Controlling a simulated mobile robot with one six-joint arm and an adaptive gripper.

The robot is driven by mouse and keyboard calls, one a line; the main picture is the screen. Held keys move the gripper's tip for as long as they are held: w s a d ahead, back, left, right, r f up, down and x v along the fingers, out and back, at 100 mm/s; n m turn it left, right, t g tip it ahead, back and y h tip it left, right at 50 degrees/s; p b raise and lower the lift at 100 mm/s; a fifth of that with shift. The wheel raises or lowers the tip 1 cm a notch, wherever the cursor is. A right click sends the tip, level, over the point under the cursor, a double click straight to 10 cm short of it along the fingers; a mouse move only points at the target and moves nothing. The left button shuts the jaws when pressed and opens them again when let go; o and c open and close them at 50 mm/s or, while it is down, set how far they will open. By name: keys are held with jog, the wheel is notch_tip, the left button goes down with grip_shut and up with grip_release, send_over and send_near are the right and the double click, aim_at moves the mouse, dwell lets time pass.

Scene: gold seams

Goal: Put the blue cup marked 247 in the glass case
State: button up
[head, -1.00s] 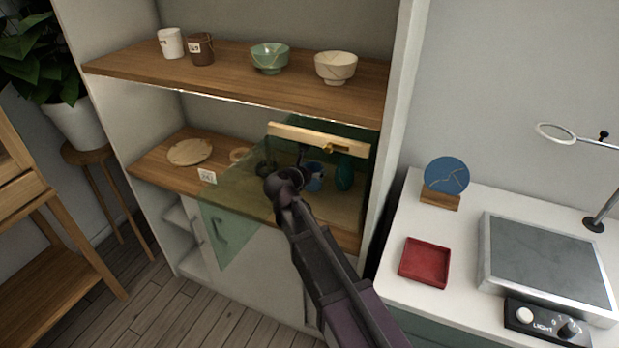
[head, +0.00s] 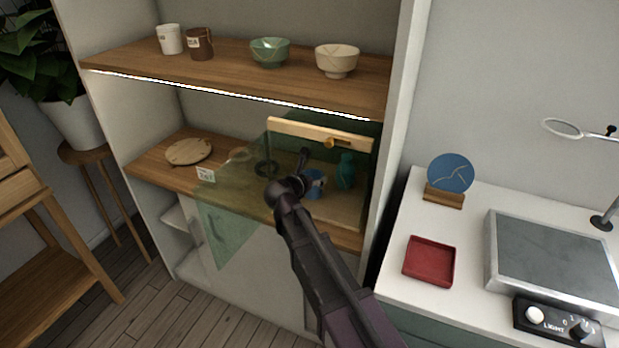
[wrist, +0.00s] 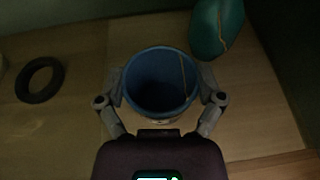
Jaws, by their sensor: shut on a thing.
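The blue cup (wrist: 161,82) stands upright between my gripper's fingers in the wrist view, with a gold seam on its inner wall. My gripper (wrist: 161,100) is shut on it, one finger on each side. In the head view the blue cup (head: 315,183) shows partly behind my wrist, inside the glass case (head: 228,228) on the middle shelf. The case has greenish see-through panes and a pale wooden top bar. No number on the cup can be read.
A teal vase (head: 345,171) stands close to the right of the cup. A dark ring (wrist: 40,80) lies to its left. A wooden plate (head: 188,151) and a number card (head: 205,175) are further left. The upper shelf (head: 225,75) with cups and bowls is above.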

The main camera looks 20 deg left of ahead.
jog(key=shift+f, duration=0.2)
jog(key=o, duration=1)
jog(key=shift+r, duration=0.1)
jog(key=shift+r, duration=0.15)
jog(key=p+v, duration=0.4)
jog(key=v, duration=0.8)
